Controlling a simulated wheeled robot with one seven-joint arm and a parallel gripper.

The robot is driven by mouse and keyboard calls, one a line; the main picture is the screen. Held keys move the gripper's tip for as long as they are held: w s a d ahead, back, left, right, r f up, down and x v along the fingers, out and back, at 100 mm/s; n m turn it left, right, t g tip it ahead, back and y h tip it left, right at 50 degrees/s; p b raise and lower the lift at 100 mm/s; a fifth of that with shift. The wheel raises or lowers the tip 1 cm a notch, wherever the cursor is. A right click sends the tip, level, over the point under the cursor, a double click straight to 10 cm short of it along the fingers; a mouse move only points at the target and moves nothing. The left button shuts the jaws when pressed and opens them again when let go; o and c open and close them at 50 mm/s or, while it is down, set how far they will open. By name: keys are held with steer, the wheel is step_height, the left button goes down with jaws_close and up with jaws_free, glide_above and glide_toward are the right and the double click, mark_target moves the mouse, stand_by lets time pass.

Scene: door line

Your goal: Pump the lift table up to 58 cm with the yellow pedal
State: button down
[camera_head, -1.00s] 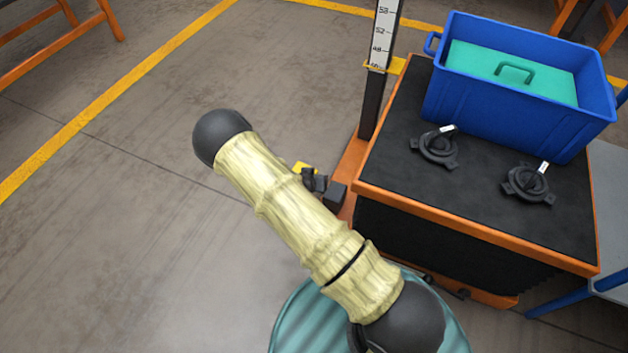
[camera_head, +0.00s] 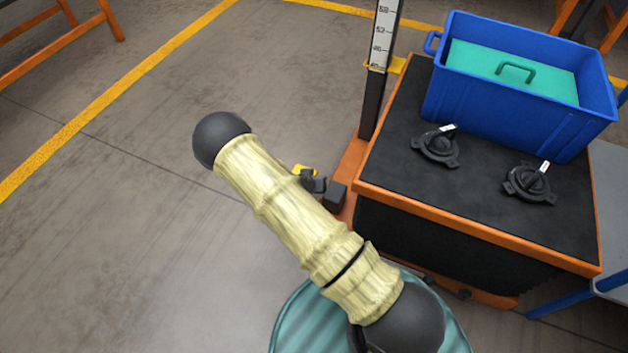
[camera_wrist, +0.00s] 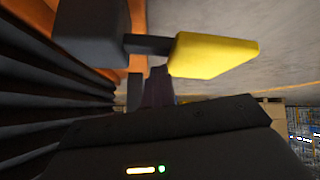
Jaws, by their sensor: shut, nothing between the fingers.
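The yellow pedal (camera_head: 304,169) shows just past my arm in the head view, low at the left side of the lift table (camera_head: 400,193). In the wrist view the yellow pedal pad (camera_wrist: 213,55) sits on a short dark bar from a dark block (camera_wrist: 92,32). My gripper (camera_wrist: 158,86) is shut and empty, close beside the pedal. I cannot tell whether it touches it. My arm hides most of it in the head view.
A blue crate (camera_head: 500,115) with a green-lidded item (camera_head: 530,85) stands on the table top, with two black clamp-like fittings (camera_head: 437,147) in front. A grey bench (camera_head: 608,185) stands close on the right. Open floor with yellow lines (camera_head: 110,85) lies to the left.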

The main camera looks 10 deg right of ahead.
steer(key=shift+w+a+f+b, duration=0.1)
steer(key=shift+a+f+b, duration=0.2)
steer(key=shift+f, duration=0.4)
stand_by(0.5)
steer(key=shift+r, duration=0.15)
steer(key=shift+s+d+r+p, duration=0.15)
steer(key=shift+d+r+p, duration=0.05)
steer(key=shift+r+p, duration=0.5)
steer(key=shift+s+d+r+p, duration=0.1)
steer(key=shift+d+r+p, duration=0.15)
steer(key=shift+r+p, duration=0.35)
steer(key=shift+s+d+r+p, duration=0.15)
steer(key=shift+d+r+p, duration=0.05)
steer(key=shift+r+p, duration=0.5)
steer(key=shift+f, duration=0.1)
steer(key=r+p, duration=0.1)
steer(key=d+r+p, duration=0.1)
steer(key=r+p, duration=0.1)
steer(key=s+r+p, duration=0.1)
steer(key=shift+d+r+p, duration=0.3)
steer(key=shift+r, duration=0.05)
